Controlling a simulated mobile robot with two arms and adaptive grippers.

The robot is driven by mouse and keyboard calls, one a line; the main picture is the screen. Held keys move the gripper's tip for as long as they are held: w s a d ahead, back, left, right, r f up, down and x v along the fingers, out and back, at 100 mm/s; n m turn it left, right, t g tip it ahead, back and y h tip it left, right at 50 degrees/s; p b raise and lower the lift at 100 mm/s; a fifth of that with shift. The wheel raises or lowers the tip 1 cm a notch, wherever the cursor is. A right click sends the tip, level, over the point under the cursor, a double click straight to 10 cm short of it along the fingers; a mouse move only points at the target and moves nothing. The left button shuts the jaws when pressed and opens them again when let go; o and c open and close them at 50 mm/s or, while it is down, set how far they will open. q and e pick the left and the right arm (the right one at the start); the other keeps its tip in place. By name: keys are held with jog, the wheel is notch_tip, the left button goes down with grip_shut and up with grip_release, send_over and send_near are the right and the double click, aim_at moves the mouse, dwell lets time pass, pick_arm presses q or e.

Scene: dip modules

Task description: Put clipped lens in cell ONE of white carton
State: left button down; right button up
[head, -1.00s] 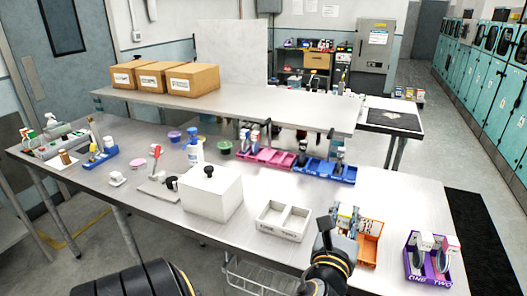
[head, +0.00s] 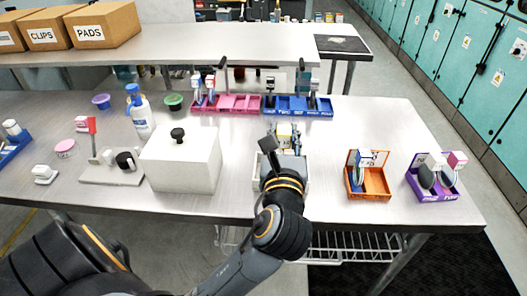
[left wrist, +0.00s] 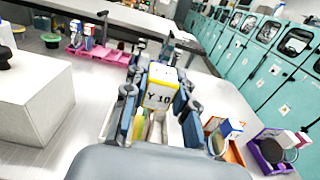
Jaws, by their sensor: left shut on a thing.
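The clip also shows in the head view (head: 284,131). A yellowish part, apparently the lens, shows below it between the fingers. The gripper is over the white carton (head: 304,178), whose rim also shows in the left wrist view (left wrist: 108,128). My arm hides much of the carton and its cell labels. I cannot tell whether the lens's lower edge is inside a cell. My right gripper is not in view.
An orange tray (head: 379,188) with another clipped lens and a purple tray (head: 437,194) stand to the right. A white lidded box (head: 183,162) stands close on the left. Pink (head: 238,104) and blue (head: 296,108) trays lie behind. The tabletop between the carton and orange tray is clear.

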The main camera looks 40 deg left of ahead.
pick_arm(q)
jog(key=w+a+f+b, duration=0.1)
jog(key=w+a+f, duration=0.4)
jog(key=f, duration=0.5)
jog(key=shift+w+a+f+b, duration=0.15)
jog(key=shift+a+f+b, duration=0.25)
jog(key=shift+a, duration=0.85)
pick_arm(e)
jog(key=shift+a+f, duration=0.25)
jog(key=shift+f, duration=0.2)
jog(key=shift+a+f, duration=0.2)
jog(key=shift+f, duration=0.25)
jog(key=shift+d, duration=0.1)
pick_arm(q)
jog(key=shift+f, duration=0.15)
jog(key=c, duration=1.1)
grip_release()
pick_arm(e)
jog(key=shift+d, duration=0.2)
